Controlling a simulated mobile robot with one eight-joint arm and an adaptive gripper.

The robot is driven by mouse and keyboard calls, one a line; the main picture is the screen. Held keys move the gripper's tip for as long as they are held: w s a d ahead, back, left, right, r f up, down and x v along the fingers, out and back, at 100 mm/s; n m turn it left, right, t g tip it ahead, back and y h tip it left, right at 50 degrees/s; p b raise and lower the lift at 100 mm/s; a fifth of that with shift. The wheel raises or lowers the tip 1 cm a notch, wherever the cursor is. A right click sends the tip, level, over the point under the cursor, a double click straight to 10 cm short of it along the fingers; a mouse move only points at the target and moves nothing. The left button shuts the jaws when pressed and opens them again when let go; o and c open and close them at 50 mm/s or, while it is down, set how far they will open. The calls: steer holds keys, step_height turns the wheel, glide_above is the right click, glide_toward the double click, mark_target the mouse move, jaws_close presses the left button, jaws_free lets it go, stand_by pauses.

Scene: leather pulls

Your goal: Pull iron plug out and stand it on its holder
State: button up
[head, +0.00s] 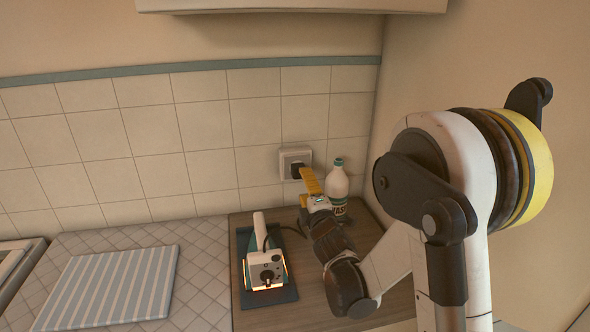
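The white iron (265,268) sits on a dark flat holder or pad (286,295) on the wooden counter, with an orange glow along its lower edges. I cannot tell for sure whether its soleplate lies flat. A dark plug (298,171) is at the white wall socket (287,158), and a dark cord shows behind the iron. My gripper (307,176) is up at the plug, its yellow finger beside or touching it. The finger hides part of the plug, so I cannot tell whether it is gripped.
A white bottle (338,184) stands close to the right of my gripper, near the corner. A striped cloth (110,288) lies on the tiled counter to the left. A cupboard (290,5) hangs above. The tiled counter between cloth and iron is clear.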

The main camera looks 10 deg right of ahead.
mark_target(298, 170)
steer(key=shift+w+p, duration=0.35)
steer(key=shift+w, duration=4.15)
steer(key=shift+b, duration=0.3)
jaws_close()
steer(key=shift+s, duration=0.25)
steer(key=shift+s+b, duration=0.45)
steer(key=shift+s, duration=2.35)
